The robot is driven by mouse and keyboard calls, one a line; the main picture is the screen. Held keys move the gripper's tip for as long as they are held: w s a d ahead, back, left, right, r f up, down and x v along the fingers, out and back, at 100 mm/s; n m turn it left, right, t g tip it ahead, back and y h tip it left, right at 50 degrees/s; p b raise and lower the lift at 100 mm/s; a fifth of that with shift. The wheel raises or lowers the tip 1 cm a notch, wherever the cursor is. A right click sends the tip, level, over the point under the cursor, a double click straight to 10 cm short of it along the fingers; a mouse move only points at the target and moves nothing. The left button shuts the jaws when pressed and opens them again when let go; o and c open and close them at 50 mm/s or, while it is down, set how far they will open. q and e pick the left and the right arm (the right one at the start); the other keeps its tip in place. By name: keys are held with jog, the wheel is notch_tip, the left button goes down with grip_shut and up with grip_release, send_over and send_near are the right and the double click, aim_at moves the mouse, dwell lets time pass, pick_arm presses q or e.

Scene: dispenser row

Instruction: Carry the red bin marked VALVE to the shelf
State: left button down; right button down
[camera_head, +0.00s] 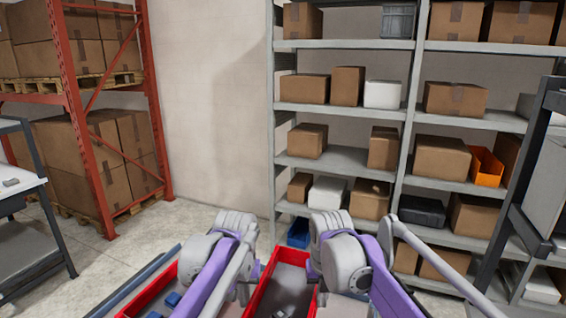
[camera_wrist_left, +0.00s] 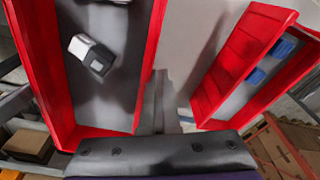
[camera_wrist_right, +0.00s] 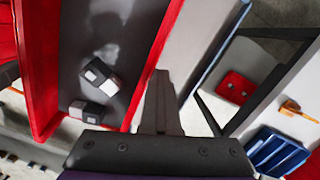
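A red bin (camera_head: 260,288) with a grey inside stands low in front of me between my arms. Small black-and-white parts lie in a red bin (camera_wrist_right: 152,72) in the right wrist view. The left wrist view shows a similar red bin (camera_wrist_left: 148,85) on its left. No VALVE label is legible. My left gripper (camera_wrist_left: 160,78) looks shut, its fingers close together beside that bin's wall. My right gripper (camera_wrist_right: 160,78) also looks shut, just outside the wall. Nothing shows between either pair of fingers. In the head view my arms hide both fingertips.
Another red bin (camera_head: 136,308) holding blue parts is at the left. A grey shelf (camera_head: 345,160) with boxes stands ahead; an orange bin (camera_head: 486,167) sits on it. A blue bin (camera_head: 299,233) is low at its left. An orange rack (camera_head: 75,110) stands left; floor before it is clear.

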pick_arm(q)
jog(key=shift+d, duration=0.4)
pick_arm(e)
jog(key=shift+a, duration=0.4)
dwell(1.0)
dwell(1.9)
